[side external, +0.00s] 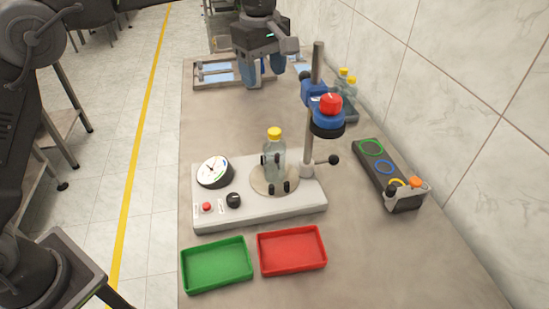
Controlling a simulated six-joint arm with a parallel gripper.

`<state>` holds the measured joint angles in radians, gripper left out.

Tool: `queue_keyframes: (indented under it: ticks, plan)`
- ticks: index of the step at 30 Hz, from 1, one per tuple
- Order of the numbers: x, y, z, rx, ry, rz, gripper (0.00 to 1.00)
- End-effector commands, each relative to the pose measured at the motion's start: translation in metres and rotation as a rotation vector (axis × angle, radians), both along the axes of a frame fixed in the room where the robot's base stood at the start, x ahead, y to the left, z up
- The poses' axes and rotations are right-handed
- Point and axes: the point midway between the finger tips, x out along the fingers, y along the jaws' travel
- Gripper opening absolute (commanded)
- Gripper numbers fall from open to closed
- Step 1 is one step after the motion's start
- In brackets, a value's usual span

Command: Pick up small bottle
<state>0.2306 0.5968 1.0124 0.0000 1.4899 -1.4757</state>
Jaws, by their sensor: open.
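A clear bottle with a yellow cap (274,158) stands upright on the round plate of a grey tester, between black pegs. Two more clear bottles with yellow caps (349,92) stand close together at the back right, partly hidden by the tester's blue head. I cannot tell which one counts as the small bottle. My gripper (263,72) is at the back of the table, pointing down over a tray. It is open, its fingers apart, with nothing seen in it. It is well apart from all the bottles.
The grey tester (270,211) has a dial, a post and a blue head with a red knob (330,103). Green (217,264) and red (291,250) trays lie in front. A dark holder with coloured rings (379,178) is at right, near the wall. The left table strip is clear.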

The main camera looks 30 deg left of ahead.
Motion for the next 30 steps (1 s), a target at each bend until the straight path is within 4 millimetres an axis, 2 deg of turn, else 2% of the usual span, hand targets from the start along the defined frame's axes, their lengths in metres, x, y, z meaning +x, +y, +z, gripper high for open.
queue_keyframes:
  ticks: [1,6,11,18,21,30]
  plan:
    - [0.008,-0.006,-0.010,0.002,0.015,0.036,0.63]
    - [0.018,-0.017,-0.025,0.006,0.041,0.119,0.63]
    - [0.019,-0.018,-0.043,0.009,0.047,0.132,0.63]
    - [0.019,-0.017,-0.089,0.009,0.046,0.131,0.63]
    - [0.019,-0.017,-0.102,0.008,0.045,0.130,0.63]
    - [0.017,-0.016,-0.127,0.009,0.046,0.130,0.63]
